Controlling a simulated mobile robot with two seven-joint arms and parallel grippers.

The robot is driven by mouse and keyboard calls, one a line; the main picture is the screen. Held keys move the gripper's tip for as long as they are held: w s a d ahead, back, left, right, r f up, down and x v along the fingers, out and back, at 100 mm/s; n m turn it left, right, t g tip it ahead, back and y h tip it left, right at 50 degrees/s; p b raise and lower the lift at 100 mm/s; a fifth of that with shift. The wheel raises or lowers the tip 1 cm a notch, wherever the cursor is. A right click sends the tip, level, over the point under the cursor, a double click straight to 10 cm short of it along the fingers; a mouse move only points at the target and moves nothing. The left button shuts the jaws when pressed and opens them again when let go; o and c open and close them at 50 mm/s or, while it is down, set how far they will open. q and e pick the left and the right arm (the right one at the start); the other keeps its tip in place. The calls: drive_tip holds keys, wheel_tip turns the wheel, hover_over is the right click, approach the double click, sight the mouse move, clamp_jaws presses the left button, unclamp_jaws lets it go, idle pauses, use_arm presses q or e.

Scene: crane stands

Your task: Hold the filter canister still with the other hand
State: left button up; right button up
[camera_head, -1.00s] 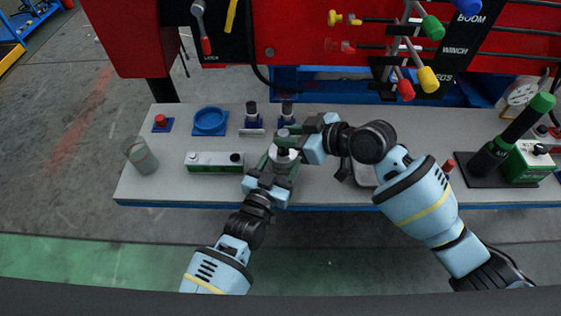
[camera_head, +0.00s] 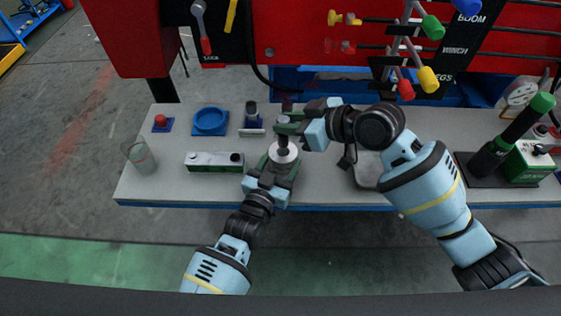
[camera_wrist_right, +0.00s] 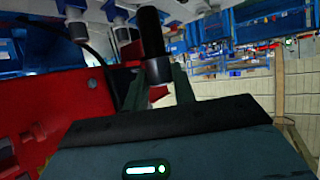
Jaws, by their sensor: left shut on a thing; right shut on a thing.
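The filter canister (camera_head: 283,153), seen from above as a pale ring with a grey middle, stands at the bench front. My left gripper (camera_head: 281,163) is shut around it, with dark green fingers on its sides. My right gripper (camera_head: 288,124) is above and behind the canister, apart from it in the picture. In the right wrist view, its green fingers (camera_wrist_right: 156,88) are shut on a dark cylinder (camera_wrist_right: 152,35) with a grey collar. In the head view that cylinder is hard to tell from the fingers and the things behind.
A green-and-white box (camera_head: 215,161) lies left of the canister. A blue round dish (camera_head: 209,121), a red button (camera_head: 160,120) and a clear cup (camera_head: 140,156) are farther left. A dark-topped part (camera_head: 251,110) stands behind. A grey tray (camera_head: 368,168) is partly under my right arm.

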drive_tip(key=shift+r, duration=0.25)
use_arm(q)
drive_tip(key=o, duration=1.4)
drive_tip(key=shift+s, duration=0.1)
drive_tip(key=v, duration=1.1)
drive_tip(key=shift+s+a, duration=0.2)
drive_tip(key=shift+s, duration=0.15)
drive_tip(key=shift+f, duration=0.1)
